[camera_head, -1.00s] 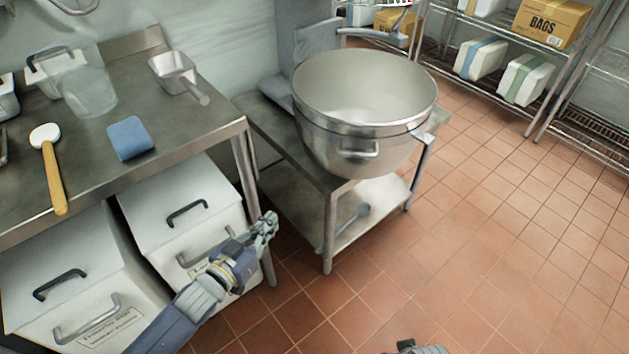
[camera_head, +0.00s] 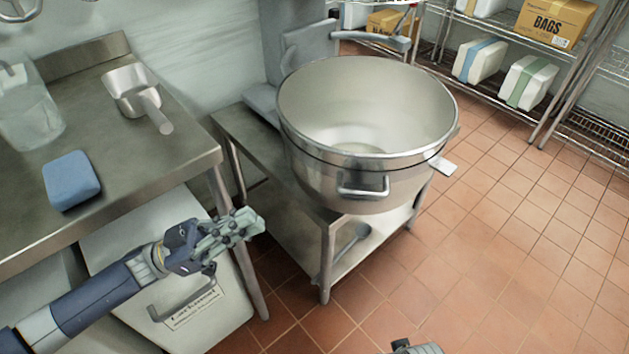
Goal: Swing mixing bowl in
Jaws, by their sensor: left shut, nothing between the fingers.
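The large steel mixing bowl (camera_head: 345,180) sits at the mixer (camera_head: 305,50) on a low steel stand (camera_head: 270,205). It is open at the top and looks empty. A loop handle (camera_head: 363,187) is on its near side, and a flat tab (camera_head: 444,166) sticks out at its right. My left gripper (camera_head: 250,222) is shut and empty, in front of the counter's corner, to the left of the bowl and lower in the picture, apart from it. Only a small part of my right gripper (camera_head: 418,347) shows at the bottom edge; its fingers cannot be made out.
A steel counter (camera_head: 110,190) at left holds a scoop (camera_head: 135,95), a blue sponge (camera_head: 71,180) and a clear container (camera_head: 28,110). A white bin (camera_head: 225,310) stands below. A wire rack (camera_head: 510,45) with boxes is at the back right. The tiled floor (camera_head: 500,260) at right is clear.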

